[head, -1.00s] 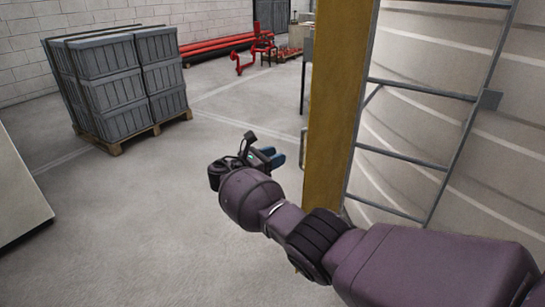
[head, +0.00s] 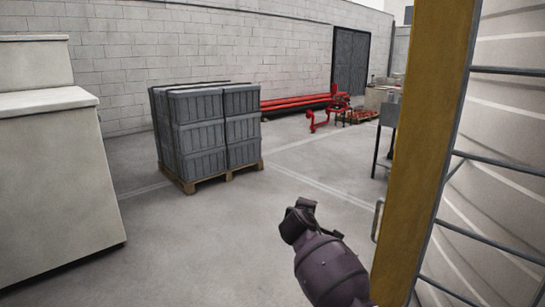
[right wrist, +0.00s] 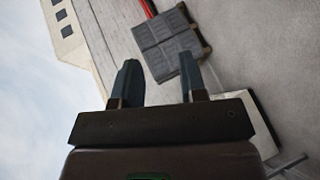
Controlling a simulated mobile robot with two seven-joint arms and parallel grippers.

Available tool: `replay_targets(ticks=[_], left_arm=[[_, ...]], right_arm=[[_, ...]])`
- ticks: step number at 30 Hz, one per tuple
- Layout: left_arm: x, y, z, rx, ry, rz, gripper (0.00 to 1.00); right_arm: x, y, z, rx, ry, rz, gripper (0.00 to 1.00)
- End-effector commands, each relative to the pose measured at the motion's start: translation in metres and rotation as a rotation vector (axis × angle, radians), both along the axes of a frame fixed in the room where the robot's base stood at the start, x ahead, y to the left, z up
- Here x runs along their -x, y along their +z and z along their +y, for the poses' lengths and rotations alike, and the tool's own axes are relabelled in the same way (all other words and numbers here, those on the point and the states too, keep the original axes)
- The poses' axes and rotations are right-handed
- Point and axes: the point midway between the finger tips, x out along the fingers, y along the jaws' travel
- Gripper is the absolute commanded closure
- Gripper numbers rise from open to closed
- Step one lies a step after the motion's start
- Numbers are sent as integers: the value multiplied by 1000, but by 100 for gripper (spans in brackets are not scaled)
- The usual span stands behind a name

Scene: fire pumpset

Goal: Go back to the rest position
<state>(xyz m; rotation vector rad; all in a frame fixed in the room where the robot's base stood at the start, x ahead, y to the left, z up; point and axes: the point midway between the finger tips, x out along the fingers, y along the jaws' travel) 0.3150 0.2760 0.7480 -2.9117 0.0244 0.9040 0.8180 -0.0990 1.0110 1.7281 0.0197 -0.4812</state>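My right arm comes in from the bottom of the head view, and only its wrist and dark end part show there. The fingers of the right gripper (right wrist: 160,62) show in the right wrist view. They are apart with nothing between them, so it is open and empty. In the head view the fingers are hidden or too small to make out. My left gripper is not in view.
A yellow post (head: 425,150) and a ladder (head: 495,158) by a large pale tank (head: 510,110) stand close on the right. Strapped grey crates (head: 210,130) sit on a wooden pallet (head: 225,177). A pale cabinet (head: 55,190) is at left. Red pipes (head: 298,103) lie behind. The middle floor is clear.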

Motion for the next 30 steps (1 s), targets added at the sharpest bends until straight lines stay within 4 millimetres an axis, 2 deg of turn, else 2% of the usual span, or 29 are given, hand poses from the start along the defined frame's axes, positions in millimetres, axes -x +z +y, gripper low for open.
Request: replay_targets(ticks=[1,6,11,15,21,30], left_arm=[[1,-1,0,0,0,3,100],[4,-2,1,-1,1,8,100],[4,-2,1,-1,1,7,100],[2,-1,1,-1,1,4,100],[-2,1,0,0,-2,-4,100],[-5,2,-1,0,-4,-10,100]], right_arm=[[11,-12,-2,-114,22,-24,61],[49,-39,-8,-475,77,-100,61],[92,-62,-24,-742,94,-144,61],[134,-81,-42,-931,88,-170,61],[200,-108,-72,-1126,53,-190,61],[307,-154,-119,-1251,-58,-165,61]])
